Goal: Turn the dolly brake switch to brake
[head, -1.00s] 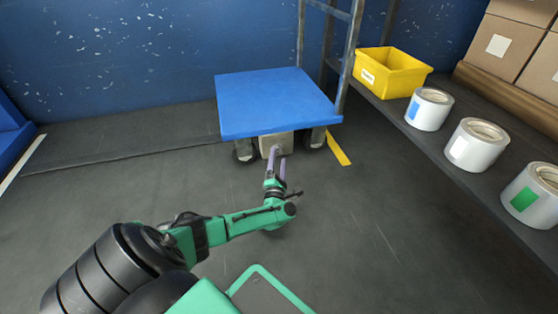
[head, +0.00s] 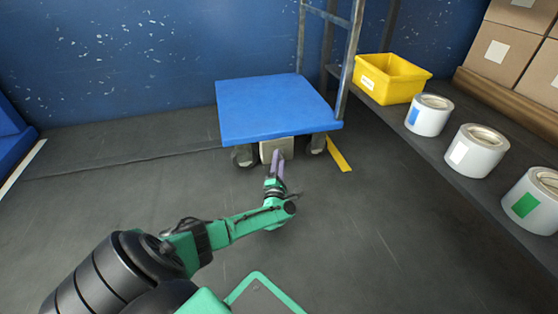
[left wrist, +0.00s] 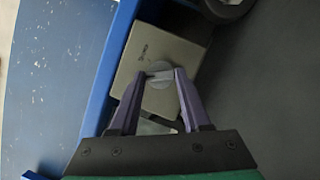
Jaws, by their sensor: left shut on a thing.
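The blue dolly (head: 272,103) stands on the dark floor with its wheels showing under its front edge. A beige switch box (head: 285,147) hangs under that edge; in the left wrist view the box (left wrist: 160,55) fills the middle and carries a round grey brake switch (left wrist: 159,75) with a raised bar. My left gripper (head: 278,160) reaches the box from the front. In the left wrist view its purple fingers (left wrist: 161,76) are shut on the switch's bar, one on each side. The marking on the box is too small to read. My right gripper is not in view.
A metal upright (head: 351,62) rises at the dolly's right. A yellow floor strip (head: 339,154) lies beside it. The floor at left is clear.

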